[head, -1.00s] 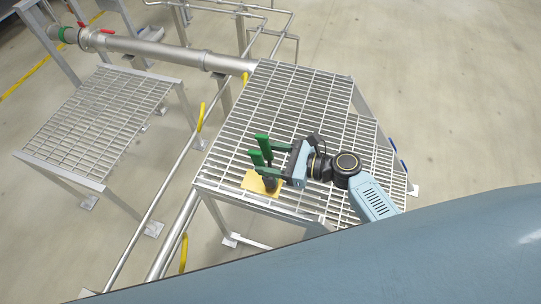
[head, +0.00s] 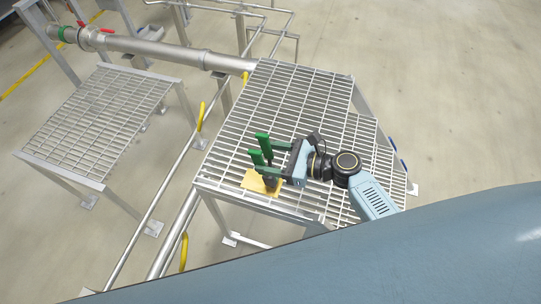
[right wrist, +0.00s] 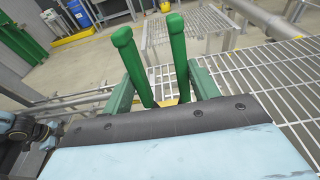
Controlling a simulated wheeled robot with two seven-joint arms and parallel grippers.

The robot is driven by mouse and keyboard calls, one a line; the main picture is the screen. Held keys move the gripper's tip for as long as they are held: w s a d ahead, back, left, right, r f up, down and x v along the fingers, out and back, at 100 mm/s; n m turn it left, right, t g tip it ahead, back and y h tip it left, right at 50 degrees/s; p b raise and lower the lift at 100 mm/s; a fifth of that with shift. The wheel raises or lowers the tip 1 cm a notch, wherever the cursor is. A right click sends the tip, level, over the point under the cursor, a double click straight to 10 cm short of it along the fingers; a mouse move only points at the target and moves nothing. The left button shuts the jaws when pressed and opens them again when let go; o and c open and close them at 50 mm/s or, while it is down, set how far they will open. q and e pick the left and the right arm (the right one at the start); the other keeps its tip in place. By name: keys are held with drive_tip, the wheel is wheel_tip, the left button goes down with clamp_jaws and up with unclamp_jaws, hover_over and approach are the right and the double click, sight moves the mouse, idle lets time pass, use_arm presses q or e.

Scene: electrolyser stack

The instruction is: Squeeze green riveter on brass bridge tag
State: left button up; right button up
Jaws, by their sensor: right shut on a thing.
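The green riveter (head: 262,146) stands with its two handles pointing up over the near left corner of the large grating table. Its handles show large in the right wrist view (right wrist: 179,55), spread apart in a V. My right gripper (head: 268,163) is around the riveter, with its fingers on the outer sides of the handles. The riveter's dark lower part (head: 270,183) is over a yellow, brass-coloured plate (head: 254,183) lying on the grating. The contact between its nose and the plate is hidden. I cannot make out a separate bridge tag.
The grating table (head: 290,100) is otherwise bare. A lower grating platform (head: 97,110) stands to the left, with pipes (head: 165,50) and yellow-marked rails between and behind. A large blue surface covers the bottom of the head view.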

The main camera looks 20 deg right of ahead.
wheel_tip(320, 180, up, 9)
drive_tip(key=p, duration=0.8)
drive_tip(key=shift+p, duration=0.4)
